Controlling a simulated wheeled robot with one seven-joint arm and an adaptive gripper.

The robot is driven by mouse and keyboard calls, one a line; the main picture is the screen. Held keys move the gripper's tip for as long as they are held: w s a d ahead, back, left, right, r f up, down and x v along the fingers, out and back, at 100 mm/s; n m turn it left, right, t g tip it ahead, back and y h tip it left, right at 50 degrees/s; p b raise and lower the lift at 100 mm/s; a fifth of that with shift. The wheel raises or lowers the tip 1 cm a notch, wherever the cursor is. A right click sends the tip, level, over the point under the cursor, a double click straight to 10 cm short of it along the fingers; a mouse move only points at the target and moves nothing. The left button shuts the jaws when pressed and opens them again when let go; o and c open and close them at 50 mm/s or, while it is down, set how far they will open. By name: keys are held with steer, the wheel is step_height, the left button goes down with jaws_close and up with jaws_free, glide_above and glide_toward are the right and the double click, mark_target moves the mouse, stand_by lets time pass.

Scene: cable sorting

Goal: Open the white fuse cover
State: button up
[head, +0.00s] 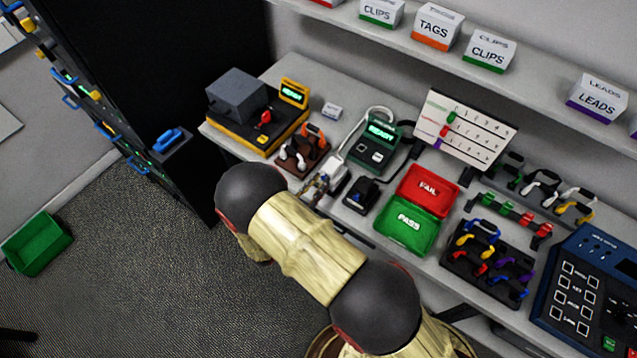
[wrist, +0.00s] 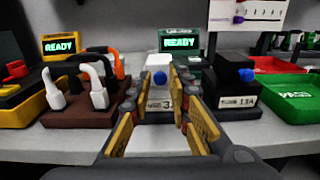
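A white fuse unit (wrist: 158,61) stands ahead of my gripper in the wrist view, with a blue knob (wrist: 160,78) on its near side and a label partly reading 3 below. It also shows in the head view as a white block (head: 337,176). My gripper (wrist: 158,92) is open, its two yellow-padded fingers on either side of the unit's near end in the picture. I cannot tell whether they touch it. The unit's lower sides are hidden by the fingers. The cover looks shut, but its edges are unclear. In the head view, my gripper (head: 316,188) is at the unit's near end.
A black fuse unit (wrist: 238,88) with a blue knob stands close on the right. A brown rack (wrist: 80,112) of white and orange plugs stands on the left. Behind is a green tester (head: 378,143) reading READY. Red (head: 427,184) and green (head: 408,222) trays lie right.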

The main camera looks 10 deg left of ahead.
jaws_close()
steer(key=shift+r, duration=0.1)
stand_by(0.5)
